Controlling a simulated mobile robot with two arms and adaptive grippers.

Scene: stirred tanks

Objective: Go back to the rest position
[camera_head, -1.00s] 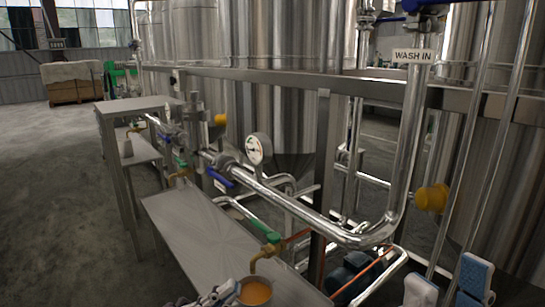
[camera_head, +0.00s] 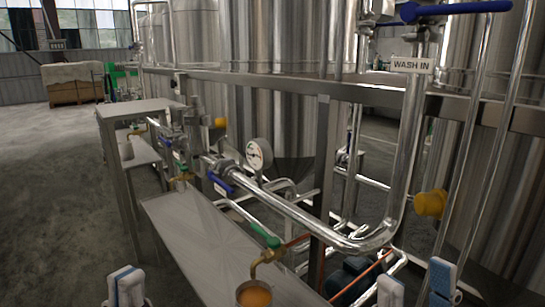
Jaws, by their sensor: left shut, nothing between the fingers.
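My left gripper (camera_head: 126,288) is at the bottom left edge of the view, shut and empty, over the floor left of the steel bench. My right gripper (camera_head: 416,285) is at the bottom right, with its two blue-and-white finger pads apart and nothing seen between them. Both grippers are partly cut off by the lower edge. A metal cup (camera_head: 254,295) of orange liquid stands on the bench below a brass tap with a green handle (camera_head: 266,238). The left gripper is well apart from the cup.
The steel bench (camera_head: 195,235) runs along the pipes in front of large tanks (camera_head: 275,90). A thick pipe bends up to a blue-handled valve (camera_head: 455,9) beside a WASH IN sign (camera_head: 412,65). A yellow knob (camera_head: 430,203) is above the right gripper. Open floor (camera_head: 50,200) lies left.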

